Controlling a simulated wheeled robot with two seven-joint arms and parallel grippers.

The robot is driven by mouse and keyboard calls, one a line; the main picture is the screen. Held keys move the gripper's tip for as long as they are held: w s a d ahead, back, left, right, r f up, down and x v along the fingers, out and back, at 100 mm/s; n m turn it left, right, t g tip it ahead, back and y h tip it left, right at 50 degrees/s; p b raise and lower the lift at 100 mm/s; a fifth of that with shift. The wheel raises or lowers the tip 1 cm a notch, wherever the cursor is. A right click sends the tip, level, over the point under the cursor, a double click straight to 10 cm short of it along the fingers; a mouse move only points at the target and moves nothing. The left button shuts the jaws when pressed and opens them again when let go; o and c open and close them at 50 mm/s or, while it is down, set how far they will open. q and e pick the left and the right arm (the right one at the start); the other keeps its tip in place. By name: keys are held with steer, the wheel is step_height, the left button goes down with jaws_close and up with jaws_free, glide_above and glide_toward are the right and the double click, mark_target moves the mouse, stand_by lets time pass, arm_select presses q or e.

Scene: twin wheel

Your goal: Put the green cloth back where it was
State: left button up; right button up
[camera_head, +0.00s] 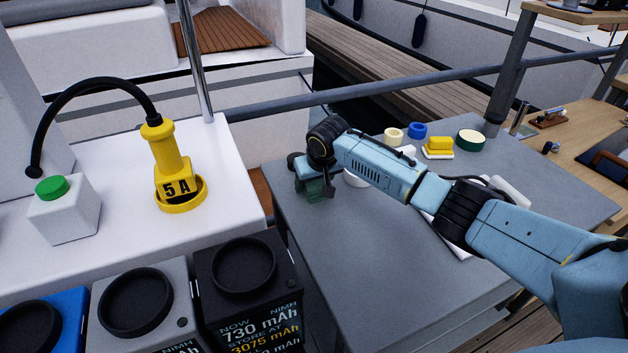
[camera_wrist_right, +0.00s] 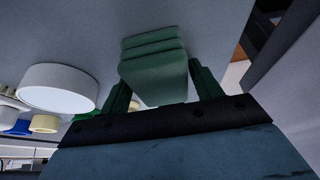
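The green cloth (camera_wrist_right: 153,72) is a folded, layered dark green pad. In the right wrist view it sits between the two fingers of my right gripper (camera_wrist_right: 160,82), which meet its sides near their tips. My left gripper is out of view.
A white round object (camera_wrist_right: 58,88) is close beside the cloth.

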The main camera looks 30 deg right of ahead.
steer(key=shift+o, duration=1)
steer(key=shift+r, duration=0.15)
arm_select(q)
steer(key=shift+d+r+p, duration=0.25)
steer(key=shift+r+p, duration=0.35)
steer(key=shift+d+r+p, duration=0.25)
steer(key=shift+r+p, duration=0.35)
arm_select(e)
steer(key=v, duration=1.2)
steer(key=shift+r, duration=0.1)
